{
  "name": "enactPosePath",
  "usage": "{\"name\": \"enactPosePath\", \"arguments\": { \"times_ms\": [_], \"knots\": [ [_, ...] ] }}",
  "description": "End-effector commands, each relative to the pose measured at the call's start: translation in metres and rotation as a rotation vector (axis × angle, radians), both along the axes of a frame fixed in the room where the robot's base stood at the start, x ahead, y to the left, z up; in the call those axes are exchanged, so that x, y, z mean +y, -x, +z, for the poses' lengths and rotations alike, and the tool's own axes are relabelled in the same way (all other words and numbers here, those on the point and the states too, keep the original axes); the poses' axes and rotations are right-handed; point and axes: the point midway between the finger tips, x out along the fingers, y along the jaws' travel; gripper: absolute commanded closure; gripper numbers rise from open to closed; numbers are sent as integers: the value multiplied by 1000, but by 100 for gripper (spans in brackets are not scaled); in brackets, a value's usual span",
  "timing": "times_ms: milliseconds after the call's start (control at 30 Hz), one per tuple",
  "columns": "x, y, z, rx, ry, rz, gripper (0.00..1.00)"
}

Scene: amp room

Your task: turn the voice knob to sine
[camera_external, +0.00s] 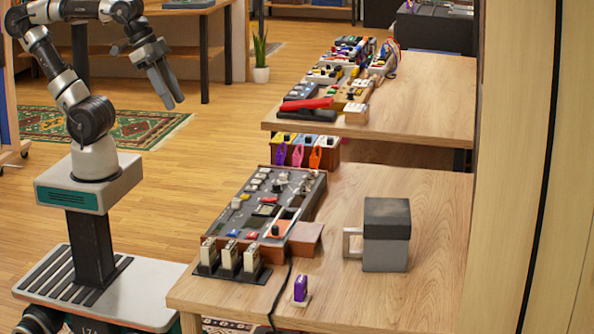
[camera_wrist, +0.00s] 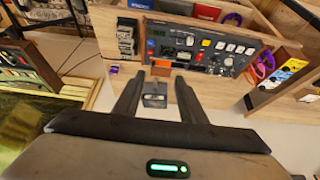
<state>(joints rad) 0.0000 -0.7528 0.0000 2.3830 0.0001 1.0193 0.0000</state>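The dark synth panel (camera_external: 268,207) with many small knobs, buttons and coloured keys lies on the near wooden table (camera_external: 430,215). It also shows in the upper middle of the wrist view (camera_wrist: 205,48). Its knobs are too small to read, so I cannot tell which is the voice knob or where it points. My gripper (camera_external: 173,104) hangs in the air to the left of the table, well apart from the panel. In the wrist view my gripper (camera_wrist: 157,88) has its two dark fingers spread, with nothing held between them.
A grey box with a handle (camera_external: 386,235) stands right of the panel. White-topped modules (camera_external: 229,257) in a dark tray and a small purple item (camera_external: 300,289) sit near the front edge. Coloured clips (camera_external: 297,155) hang behind. A farther table (camera_external: 430,100) carries more gear.

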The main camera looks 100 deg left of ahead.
Motion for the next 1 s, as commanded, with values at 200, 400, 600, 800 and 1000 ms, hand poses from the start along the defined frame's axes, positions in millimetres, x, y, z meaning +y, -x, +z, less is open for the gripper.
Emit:
{"name": "enactPosePath", "arguments": {
  "times_ms": [200, 400, 600, 800, 1000],
  "knots": [
    [0, -2, 104, -5, 0, 0, 62],
    [23, -30, 160, 62, 68, 87, 62],
    [85, -88, 182, 165, 191, 286, 62],
    [177, -145, 185, 276, 277, 546, 62],
    [240, -172, 171, 343, 292, 712, 62]
  ]
}}
